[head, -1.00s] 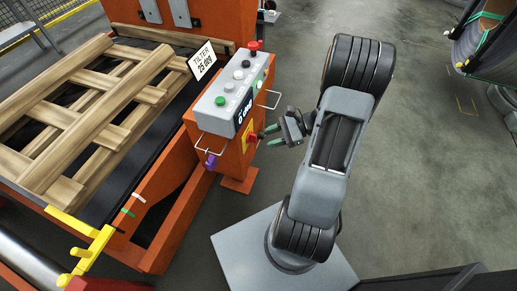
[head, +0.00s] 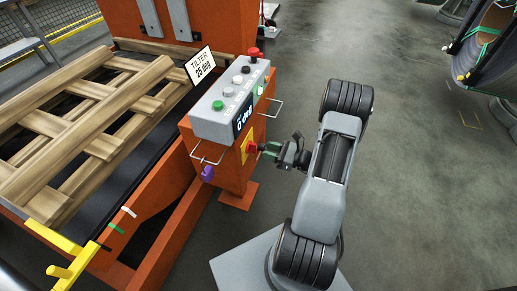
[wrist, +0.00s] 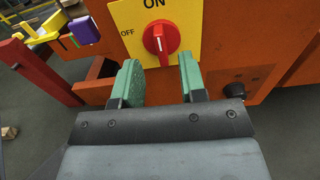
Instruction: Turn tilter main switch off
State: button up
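The tilter main switch is a red rotary knob (wrist: 161,38) on a yellow plate (wrist: 185,14) marked ON at the top and OFF at the left. Its white pointer line is near upright, toward ON. In the head view the red knob (head: 252,148) sits on the side of the orange control post (head: 228,172). My gripper (wrist: 160,72) is open, its two green fingers apart below the knob in the wrist view, with nothing between them. In the head view my gripper (head: 269,150) is just right of the knob, close to it. Contact cannot be told.
A grey button box (head: 222,112) with a red mushroom button (head: 254,53) tops the post. Wire handles (head: 208,154) stick out from it. A purple padlock-like item (head: 207,174) hangs at the left. A wooden pallet (head: 90,130) lies on the tilter.

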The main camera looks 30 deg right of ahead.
aim_at(252, 148)
jog(key=shift+x, duration=2.35)
grip_shut()
